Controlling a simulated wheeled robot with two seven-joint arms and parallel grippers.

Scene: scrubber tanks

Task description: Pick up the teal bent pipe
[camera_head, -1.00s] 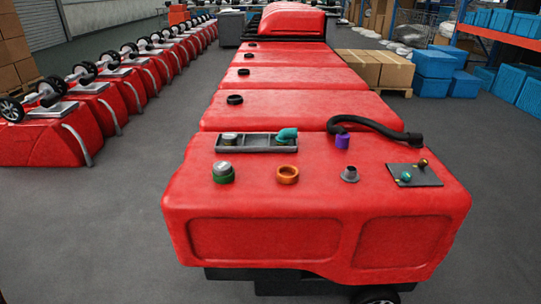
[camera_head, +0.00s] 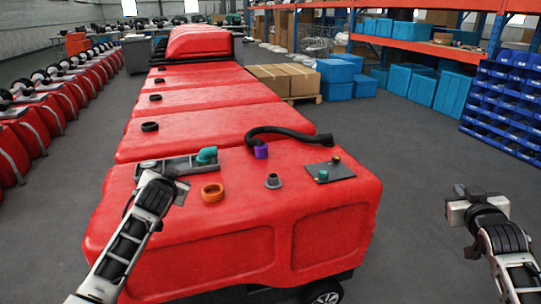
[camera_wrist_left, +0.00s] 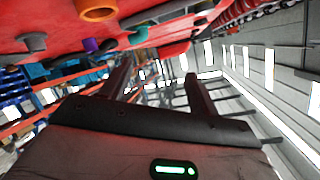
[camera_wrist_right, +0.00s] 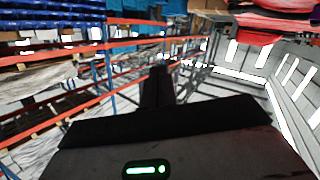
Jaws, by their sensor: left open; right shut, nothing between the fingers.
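The teal bent pipe (camera_head: 207,155) stands at the right end of a grey tray (camera_head: 185,168) on top of the nearest red tank (camera_head: 240,245). It also shows in the left wrist view (camera_wrist_left: 138,36). My left gripper (camera_head: 168,185) is in front of the tray's left part, left of the pipe and apart from it. Its fingers (camera_wrist_left: 160,80) are open and empty. My right gripper (camera_head: 462,200) is shut and empty, off to the right of the tank over the floor. Its closed fingers show in the right wrist view (camera_wrist_right: 158,85).
An orange ring (camera_head: 212,193), a grey flanged spout (camera_head: 273,181), a purple fitting (camera_head: 261,151), a black hose (camera_head: 290,132) and a dark plate (camera_head: 328,171) with small knobs are on the tank. Blue bin shelves (camera_head: 505,105) stand at right. The floor between tank and shelves is clear.

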